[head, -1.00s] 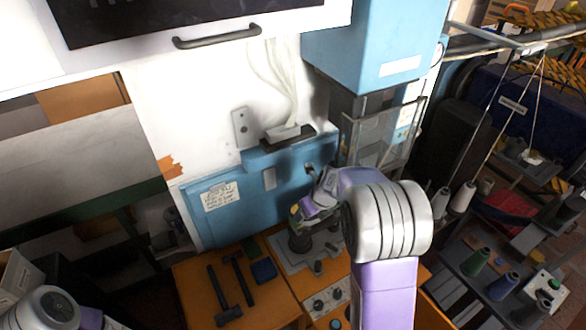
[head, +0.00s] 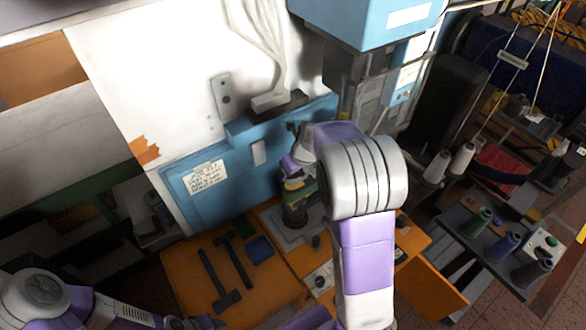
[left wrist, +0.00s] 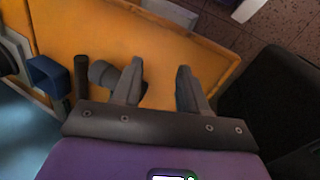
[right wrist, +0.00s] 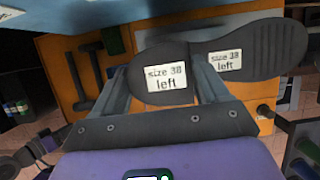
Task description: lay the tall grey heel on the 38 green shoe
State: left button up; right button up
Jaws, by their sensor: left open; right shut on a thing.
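My right gripper (right wrist: 161,72) is shut on a shoe (right wrist: 272,45). Its dark ridged sole faces the right wrist camera, and two white labels on it read "size 38 left". In the head view the held shoe (head: 301,194) shows a green part, above a dark post (head: 294,216); whether they touch, I cannot tell. My left gripper (left wrist: 160,67) is open and empty over the orange bench.
Two dark hammers (head: 214,278) and a blue block (head: 259,248) lie on the orange bench (head: 185,275). A blue machine (head: 235,180) stands behind. Thread spools (head: 475,222) stand on a grey table at the right.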

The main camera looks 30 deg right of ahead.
pick_arm(q)
jog(key=shift+w+f+b, duration=0.1)
jog(key=shift+f+b, duration=0.25)
jog(key=shift+f, duration=0.05)
pick_arm(e)
jog(key=shift+w+f, duration=0.15)
jog(key=shift+f, duration=0.55)
pick_arm(q)
jog(key=shift+f+b, duration=0.9)
jog(key=shift+b, duration=0.05)
pick_arm(e)
jog(key=shift+f, duration=1.45)
jog(key=shift+f, duration=0.2)
pick_arm(q)
jog(key=shift+f, duration=0.1)
pick_arm(e)
jog(key=o, duration=1.1)
jog(key=shift+r, duration=0.1)
